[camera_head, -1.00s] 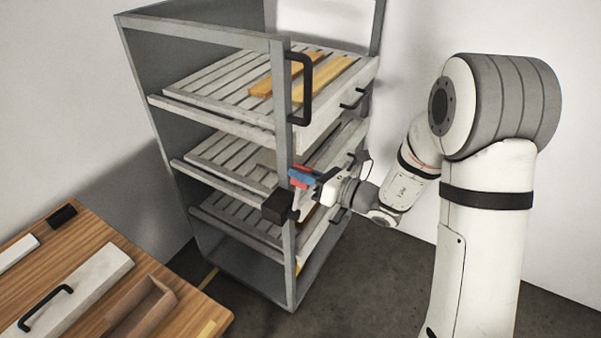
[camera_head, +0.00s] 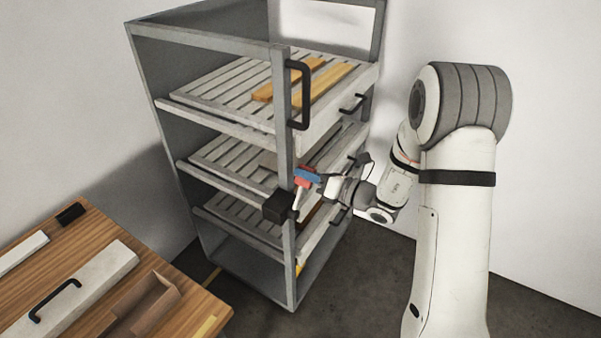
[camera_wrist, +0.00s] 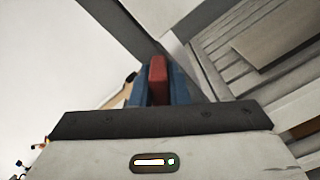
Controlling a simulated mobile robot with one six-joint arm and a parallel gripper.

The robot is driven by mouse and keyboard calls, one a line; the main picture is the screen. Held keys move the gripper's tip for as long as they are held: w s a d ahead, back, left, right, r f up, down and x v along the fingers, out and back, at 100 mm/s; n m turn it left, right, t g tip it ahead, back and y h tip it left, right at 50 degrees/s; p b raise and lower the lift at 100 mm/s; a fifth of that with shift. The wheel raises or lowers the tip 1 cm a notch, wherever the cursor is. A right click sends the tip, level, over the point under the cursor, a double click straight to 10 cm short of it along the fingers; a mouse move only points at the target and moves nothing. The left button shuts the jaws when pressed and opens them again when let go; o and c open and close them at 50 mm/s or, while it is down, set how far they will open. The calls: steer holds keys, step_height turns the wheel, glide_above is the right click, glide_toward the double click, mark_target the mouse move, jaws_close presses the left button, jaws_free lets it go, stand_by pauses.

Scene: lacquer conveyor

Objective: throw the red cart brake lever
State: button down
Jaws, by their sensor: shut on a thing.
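The red brake lever (camera_head: 303,183) is on the front post of the grey rack cart, beside a black block (camera_head: 277,206) fixed to that post. My gripper (camera_head: 308,176) has blue fingers and is at the lever, on the right side of the post. In the wrist view the red lever (camera_wrist: 158,80) stands between the two blue fingers, and my gripper is shut on it. A pale bar runs from the red part down toward the black block. The fingers hide part of the lever.
The grey cart (camera_head: 203,38) holds slatted trays on several levels, with yellow strips (camera_head: 328,83) on the top one. A black handle (camera_head: 301,95) sticks out above my gripper. A wooden table (camera_head: 75,262) with a pale drawer-like box stands at lower left.

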steer(key=shift+a, duration=0.1)
steer(key=c, duration=1.6)
jaws_free()
steer(key=shift+a+f, duration=0.1)
steer(key=shift+f, duration=0.05)
steer(key=shift+o, duration=1)
steer(key=shift+s+d, duration=0.1)
steer(key=shift+d, duration=0.3)
steer(key=b+v, duration=0.1)
steer(key=v, duration=0.6)
steer(key=shift+s, duration=0.15)
